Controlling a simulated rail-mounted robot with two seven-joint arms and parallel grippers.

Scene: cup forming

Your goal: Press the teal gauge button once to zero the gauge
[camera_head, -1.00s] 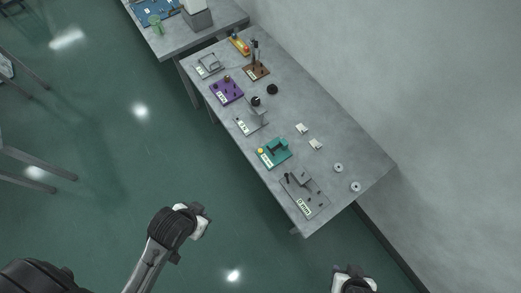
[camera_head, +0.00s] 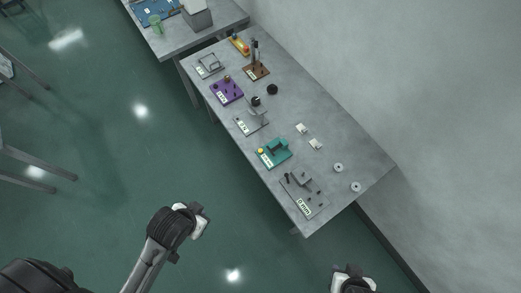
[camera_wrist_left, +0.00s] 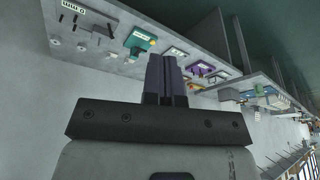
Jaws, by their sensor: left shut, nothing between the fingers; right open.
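The teal gauge (camera_head: 276,153) sits near the table's front edge, with a light label on its base. A small yellow-orange round part (camera_head: 261,151) is at its left corner; I cannot tell if this is its button. The gauge also shows in the left wrist view (camera_wrist_left: 138,40), beyond the fingers. My left gripper (camera_head: 202,214) is off the table's front edge, apart from the gauge; in the left wrist view its dark fingers (camera_wrist_left: 165,75) are together and empty. My right gripper (camera_head: 353,272) is at the bottom edge, partly cut off, open and away from the table.
On the grey table (camera_head: 345,135) a grey plate marked 0 mm (camera_head: 312,202) stands beside the gauge. A grey stand (camera_head: 247,123), a purple plate (camera_head: 226,92) and a brown stand (camera_head: 257,71) lie farther back. White blocks and round pieces (camera_head: 338,167) lie toward the wall.

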